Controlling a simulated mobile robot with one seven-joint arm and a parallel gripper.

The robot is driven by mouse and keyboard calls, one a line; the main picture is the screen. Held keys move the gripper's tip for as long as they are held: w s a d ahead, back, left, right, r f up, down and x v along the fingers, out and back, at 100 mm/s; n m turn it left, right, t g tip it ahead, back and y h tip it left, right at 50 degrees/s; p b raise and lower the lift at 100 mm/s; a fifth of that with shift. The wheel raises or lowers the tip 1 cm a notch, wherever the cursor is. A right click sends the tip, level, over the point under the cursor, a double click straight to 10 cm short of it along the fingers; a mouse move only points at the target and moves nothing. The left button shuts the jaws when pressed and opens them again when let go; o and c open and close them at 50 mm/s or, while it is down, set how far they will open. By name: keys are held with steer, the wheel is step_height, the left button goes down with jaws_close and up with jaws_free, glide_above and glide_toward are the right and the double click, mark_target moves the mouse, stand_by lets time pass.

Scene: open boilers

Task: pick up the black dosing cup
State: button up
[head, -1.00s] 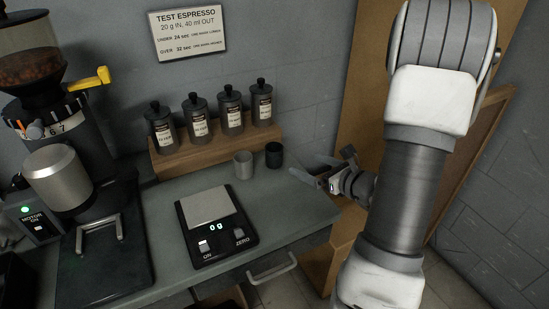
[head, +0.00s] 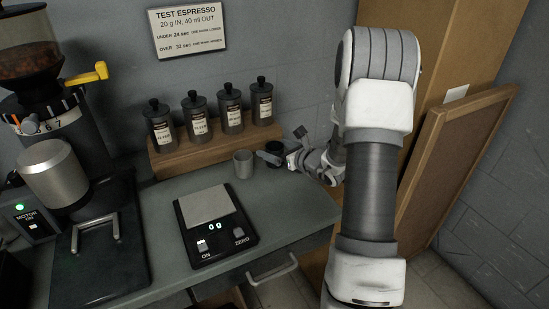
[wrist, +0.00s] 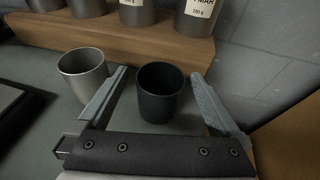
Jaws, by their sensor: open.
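The black dosing cup (wrist: 161,95) stands upright on the counter in the wrist view, between the two open fingers of my gripper (wrist: 160,98), with a gap on either side. In the head view the black cup (head: 274,151) is partly hidden by my gripper (head: 281,145), which reaches it from the right. My gripper is open and holds nothing. A grey metal cup (head: 243,164) stands just left of the black cup; in the wrist view the grey cup (wrist: 82,72) is close beside the left finger.
A wooden rack (head: 217,140) with several labelled canisters stands right behind the cups. A scale (head: 214,238) sits in front on the counter, and a grinder (head: 65,150) is at the left. The counter's right end is clear.

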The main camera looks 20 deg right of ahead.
steer(key=shift+w+a+f, duration=0.1)
steer(key=shift+w, duration=0.25)
steer(key=shift+c, duration=0.3)
steer(key=c, duration=1.3)
steer(key=shift+c, duration=0.2)
